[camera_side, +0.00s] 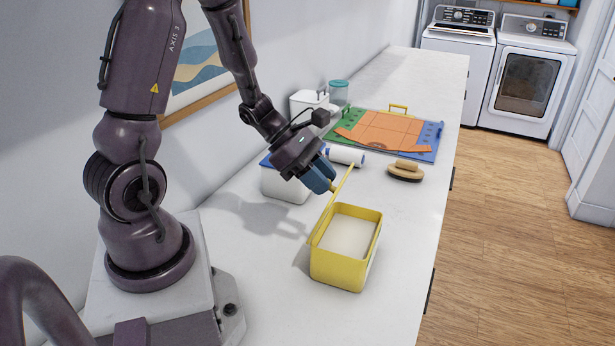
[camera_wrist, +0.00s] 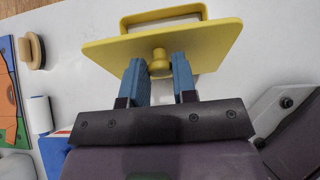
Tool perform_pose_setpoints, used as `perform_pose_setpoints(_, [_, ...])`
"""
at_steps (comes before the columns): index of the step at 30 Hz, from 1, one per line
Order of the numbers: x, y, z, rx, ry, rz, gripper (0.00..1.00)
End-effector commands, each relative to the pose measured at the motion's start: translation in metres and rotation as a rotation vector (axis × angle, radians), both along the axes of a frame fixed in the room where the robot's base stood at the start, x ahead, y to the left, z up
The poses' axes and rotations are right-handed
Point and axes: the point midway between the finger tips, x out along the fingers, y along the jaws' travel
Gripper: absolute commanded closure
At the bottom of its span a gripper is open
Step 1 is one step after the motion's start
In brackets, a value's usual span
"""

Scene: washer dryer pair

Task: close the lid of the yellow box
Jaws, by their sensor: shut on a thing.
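The yellow box (camera_side: 338,271) stands on the counter, open at the top with a pale inside. Its yellow lid (camera_side: 344,185) is raised, seen nearly edge-on along the box's left side. My gripper (camera_side: 328,181) is at the lid's outer face, left of the box. In the wrist view, the blue fingers (camera_wrist: 160,72) are on both sides of the yellow knob (camera_wrist: 160,65) on the lid (camera_wrist: 208,42) and are shut on it. A yellow frame (camera_wrist: 165,13) shows beyond the lid, probably the box's rim. The fingertips are partly hidden in the side view.
A white container with a blue top (camera_side: 284,186) stands close behind my gripper. A white roll (camera_side: 346,156), a brush (camera_side: 405,171) and a coloured mat (camera_side: 385,131) lie farther back. The counter (camera_side: 400,230) right of the box is clear up to its edge.

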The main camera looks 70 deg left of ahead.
Motion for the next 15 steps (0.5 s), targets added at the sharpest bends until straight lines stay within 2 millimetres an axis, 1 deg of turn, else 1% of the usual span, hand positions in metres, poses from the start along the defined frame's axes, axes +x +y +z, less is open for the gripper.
perform_pose_setpoints(1, [0.005,-0.005,0.002,0.035,0.029,-0.010,1.00])
perform_pose_setpoints(6, [0.017,-0.017,0.000,0.147,0.146,-0.013,1.00])
perform_pose_setpoints(15, [0.038,-0.036,-0.009,0.340,0.352,-0.015,1.00])
